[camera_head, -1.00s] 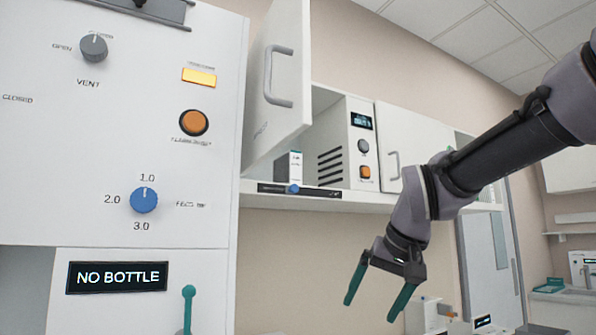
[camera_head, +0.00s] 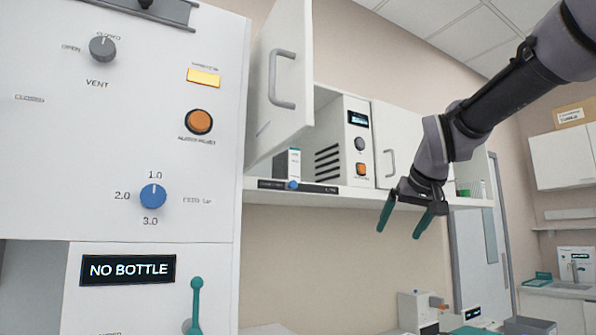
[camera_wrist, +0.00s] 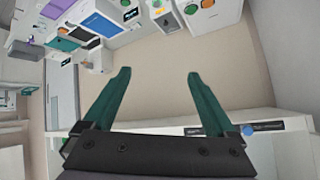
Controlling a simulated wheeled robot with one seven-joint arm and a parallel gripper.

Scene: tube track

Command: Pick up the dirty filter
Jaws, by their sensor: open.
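My gripper (camera_head: 403,222) is open and empty, held in the air in front of the wall, below the cupboard shelf. Its two green fingers also show spread apart in the wrist view (camera_wrist: 158,85), with nothing between them. I cannot make out a dirty filter in either view.
A white panel (camera_head: 60,180) with knobs and a "NO BOTTLE" display (camera_head: 128,270) fills the left. An open cupboard door (camera_head: 280,80) juts out above a shelf (camera_head: 350,195) holding a white device (camera_head: 345,140). A lower bench with a small machine (camera_head: 418,310) stands beneath my gripper.

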